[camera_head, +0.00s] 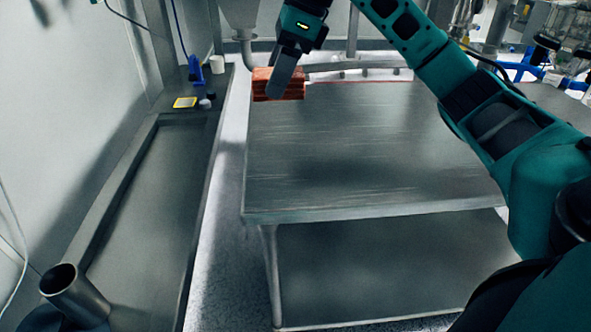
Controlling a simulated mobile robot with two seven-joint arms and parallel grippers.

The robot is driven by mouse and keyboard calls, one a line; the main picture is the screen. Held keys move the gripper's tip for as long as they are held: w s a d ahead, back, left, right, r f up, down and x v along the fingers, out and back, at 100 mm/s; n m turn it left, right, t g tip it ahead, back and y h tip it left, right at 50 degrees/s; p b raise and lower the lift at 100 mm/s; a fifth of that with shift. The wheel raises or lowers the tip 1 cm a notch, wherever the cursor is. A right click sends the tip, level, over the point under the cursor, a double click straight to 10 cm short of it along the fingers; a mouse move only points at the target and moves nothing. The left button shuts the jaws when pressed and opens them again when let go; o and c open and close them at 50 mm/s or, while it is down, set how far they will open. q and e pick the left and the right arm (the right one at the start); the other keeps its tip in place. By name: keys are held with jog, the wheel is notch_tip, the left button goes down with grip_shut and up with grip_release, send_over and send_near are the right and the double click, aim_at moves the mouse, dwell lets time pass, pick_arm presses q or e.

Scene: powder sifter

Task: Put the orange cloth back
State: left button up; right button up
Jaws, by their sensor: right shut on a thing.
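The orange cloth (292,92) is a folded, reddish-orange stack at the far left corner of the metal table (350,150). My right gripper (277,88) comes down from above with its fingers at the cloth and is shut on it. One finger covers part of the cloth's front. I cannot tell whether the cloth touches the tabletop or is held just above it. My left gripper is not in view.
The rest of the tabletop is bare, with a lower shelf (370,265) beneath. Left of a floor gap runs a long metal ledge (150,200) with a yellow item (185,102), a blue item (195,70) and a white cup (217,64). Pipes stand behind the table.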

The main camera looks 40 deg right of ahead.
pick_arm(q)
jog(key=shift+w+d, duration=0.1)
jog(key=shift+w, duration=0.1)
pick_arm(e)
jog(key=shift+d+f, duration=0.1)
jog(key=shift+d, duration=0.1)
pick_arm(q)
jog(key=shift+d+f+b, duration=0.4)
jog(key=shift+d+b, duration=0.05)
jog(key=shift+b, duration=0.5)
pick_arm(e)
notch_tip(320, 180, down, 15)
jog(key=shift+s+r, duration=0.1)
jog(key=shift+r, duration=0.1)
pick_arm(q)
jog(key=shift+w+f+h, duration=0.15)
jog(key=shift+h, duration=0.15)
pick_arm(e)
jog(key=shift+f, duration=2.35)
pick_arm(q)
jog(key=shift+b, duration=0.3)
pick_arm(e)
jog(key=shift+f, duration=0.1)
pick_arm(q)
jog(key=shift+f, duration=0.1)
pick_arm(e)
jog(key=o, duration=0.5)
jog(key=shift+f, duration=0.1)
jog(key=o, duration=0.5)
